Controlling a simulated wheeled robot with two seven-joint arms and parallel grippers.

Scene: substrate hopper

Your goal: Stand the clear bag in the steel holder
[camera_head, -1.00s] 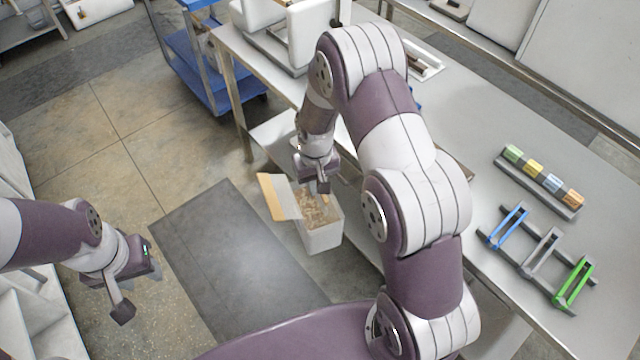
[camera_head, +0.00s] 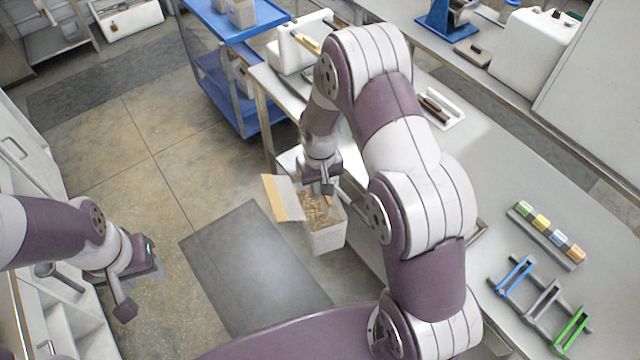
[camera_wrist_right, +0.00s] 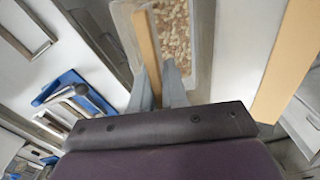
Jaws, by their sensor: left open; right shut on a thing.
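The clear bag (camera_head: 325,236) is box-shaped, full of tan and brown chips, with a tan-edged flap (camera_head: 283,199) spread to its left. My right gripper (camera_head: 328,186) points down at its mouth. In the right wrist view my right gripper (camera_wrist_right: 161,85) is shut on the tan strip along the rim of the bag (camera_wrist_right: 205,48). The bag hangs beside the table; its underside is hidden. A metal-rimmed rectangular frame (camera_wrist_right: 28,32) lies on the table in the wrist view; I cannot tell if it is the steel holder. My left gripper (camera_head: 140,288) is open and empty over the floor.
The long table (camera_head: 490,170) carries a rail with several coloured blocks (camera_head: 545,235) and blue, grey and green frames (camera_head: 543,300) at right. A blue trolley (camera_head: 222,85) stands at the back. A dark mat (camera_head: 245,265) lies on open floor.

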